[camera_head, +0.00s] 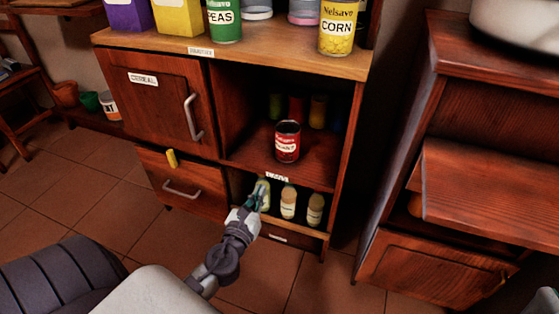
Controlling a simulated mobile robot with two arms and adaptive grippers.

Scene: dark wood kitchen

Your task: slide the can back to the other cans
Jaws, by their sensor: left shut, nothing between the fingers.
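A red can (287,142) stands upright near the front edge of the open middle shelf (250,156) in the wooden cabinet. Behind it, in shadow at the back of the same shelf, stand other cans: a green one (276,106), a red one (297,108) and a yellow one (318,112). There is a gap between the front red can and these. My left gripper (259,193) is shut and empty, in front of the lower shelf, below and left of the red can and apart from it. My right gripper is not in view.
Several bottles (288,202) stand on the lower shelf close to my left gripper. A labelled cereal door (160,100) with a handle is left of the opening. A pea can (224,20) and a corn can (338,30) stand on the countertop above.

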